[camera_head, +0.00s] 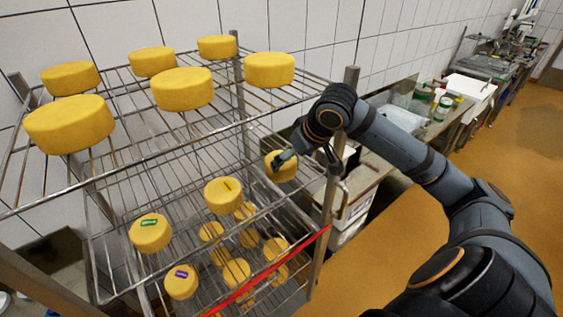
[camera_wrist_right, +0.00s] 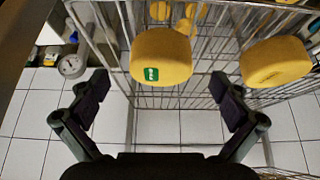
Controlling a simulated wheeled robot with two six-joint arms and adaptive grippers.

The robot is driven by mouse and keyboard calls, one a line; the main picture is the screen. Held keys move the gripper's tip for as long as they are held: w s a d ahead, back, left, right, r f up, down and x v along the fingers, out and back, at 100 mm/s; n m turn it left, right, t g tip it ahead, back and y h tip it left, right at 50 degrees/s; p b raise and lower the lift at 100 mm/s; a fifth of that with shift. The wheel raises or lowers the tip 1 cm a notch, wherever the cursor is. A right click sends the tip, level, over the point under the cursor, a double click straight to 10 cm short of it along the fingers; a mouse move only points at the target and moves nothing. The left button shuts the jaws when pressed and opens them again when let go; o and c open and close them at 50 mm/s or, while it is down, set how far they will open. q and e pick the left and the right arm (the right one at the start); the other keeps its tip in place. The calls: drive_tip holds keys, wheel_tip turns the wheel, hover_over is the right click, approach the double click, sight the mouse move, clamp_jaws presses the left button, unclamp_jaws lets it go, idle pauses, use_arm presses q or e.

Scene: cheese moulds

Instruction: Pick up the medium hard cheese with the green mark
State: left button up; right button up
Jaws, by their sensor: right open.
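My right gripper (camera_head: 284,160) is at the right end of the wire rack, close to a yellow cheese (camera_head: 281,170) that it partly covers. In the right wrist view the open gripper (camera_wrist_right: 162,98) has a yellow cheese with a green mark (camera_wrist_right: 162,57) ahead, between and beyond its fingertips; no contact shows. In the head view a green-marked cheese (camera_head: 150,235) also sits at the left of the middle shelf. I cannot tell for sure which cheese in the head view is the one in the wrist view. My left gripper is not in view.
A dark-marked cheese (camera_head: 223,195) and a purple-marked cheese (camera_head: 181,284) share the rack. Large yellow wheels (camera_head: 70,124) stand on the top shelf (camera_head: 137,156). Smaller cheeses show below. A rack post (camera_head: 329,200) stands close beside my right arm. Orange floor (camera_head: 400,250) is clear.

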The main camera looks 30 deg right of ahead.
sight(286, 163)
drive_tip(key=shift+w+a+f, duration=0.1)
drive_tip(key=shift+w+f, duration=0.25)
drive_tip(key=shift+w, duration=0.3)
drive_tip(key=shift+p+x, duration=0.95)
drive_tip(key=shift+p, duration=0.15)
drive_tip(key=p+x, duration=0.1)
drive_tip(key=x, duration=0.2)
drive_tip(key=shift+w+a+r, duration=0.1)
drive_tip(key=shift+w, duration=0.15)
drive_tip(key=c, duration=0.7)
drive_tip(key=shift+c, duration=1.4)
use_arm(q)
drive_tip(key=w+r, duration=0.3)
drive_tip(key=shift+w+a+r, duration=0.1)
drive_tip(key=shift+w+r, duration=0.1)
